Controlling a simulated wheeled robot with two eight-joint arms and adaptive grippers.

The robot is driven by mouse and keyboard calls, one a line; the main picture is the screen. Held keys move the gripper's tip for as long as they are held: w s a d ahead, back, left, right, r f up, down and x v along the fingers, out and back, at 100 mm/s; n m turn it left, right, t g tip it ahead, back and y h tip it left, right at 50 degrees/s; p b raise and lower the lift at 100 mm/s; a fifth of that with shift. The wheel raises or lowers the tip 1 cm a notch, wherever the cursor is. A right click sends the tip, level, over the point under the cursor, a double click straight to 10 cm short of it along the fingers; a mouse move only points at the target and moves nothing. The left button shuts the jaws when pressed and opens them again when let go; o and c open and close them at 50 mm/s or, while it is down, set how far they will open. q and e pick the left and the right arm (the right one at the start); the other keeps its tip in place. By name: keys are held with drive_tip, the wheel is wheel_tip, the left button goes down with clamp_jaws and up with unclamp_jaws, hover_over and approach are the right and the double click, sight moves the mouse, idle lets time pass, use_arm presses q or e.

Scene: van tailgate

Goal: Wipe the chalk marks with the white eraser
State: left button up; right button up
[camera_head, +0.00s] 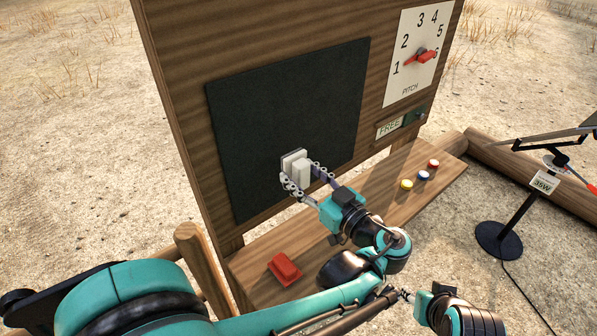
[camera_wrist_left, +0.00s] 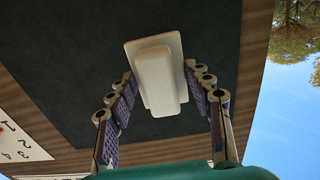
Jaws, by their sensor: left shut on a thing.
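The white eraser (camera_head: 300,169) is held in my left gripper (camera_head: 306,176), with its flat base toward the dark chalkboard (camera_head: 290,110). In the left wrist view the eraser (camera_wrist_left: 158,80) sits between the two fingers of the left gripper (camera_wrist_left: 160,86), its wide plate facing the board. It is at or very close to the board's lower right part; contact cannot be told. No chalk marks show on the visible board; the eraser and gripper hide a small part of it. My right gripper (camera_head: 400,295) is low, below the shelf's front edge; its fingers are too small to read.
A red block (camera_head: 285,268) lies on the wooden shelf (camera_head: 338,217) below the board. A pitch dial (camera_head: 421,55) and a FREE sign (camera_head: 390,127) are on the panel. A lamp stand (camera_head: 515,215) stands right.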

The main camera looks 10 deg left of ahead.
use_arm(q)
drive_tip(key=shift+v, duration=1.55)
drive_tip(key=shift+a, duration=0.1)
drive_tip(key=shift+a+f, duration=0.1)
